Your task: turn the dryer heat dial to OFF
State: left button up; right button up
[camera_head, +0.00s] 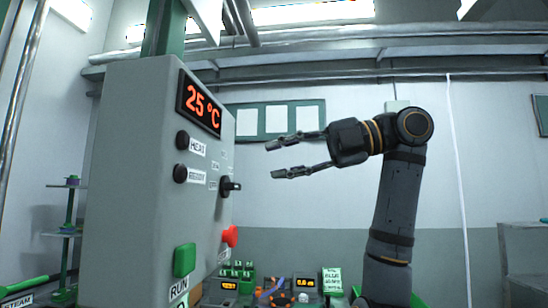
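The heat dial (225,187) is a black knob on the front of a grey dryer control cabinet (140,150). Small white labels sit around it, one at its left seeming to read OFF. The knob is seen at a steep angle, so I cannot tell which label it points to. My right gripper (271,160) is open and empty, its two dark fingers pointing left toward the cabinet. It is apart from the dial, to its right and slightly higher in the picture. My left gripper does not show clearly.
The cabinet has a red 25 °C display (199,103), black HEAT (183,140) and READY (180,173) lamps, a green RUN button (185,260) and a red button (230,236) below the dial. Small devices with orange displays (305,282) stand low behind.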

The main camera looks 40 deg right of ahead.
jog(key=v, duration=0.2)
jog(key=f+v, duration=0.1)
jog(key=v, duration=0.2)
jog(key=shift+s+p, duration=0.25)
jog(key=shift+p, duration=0.15)
jog(key=shift+w, duration=0.1)
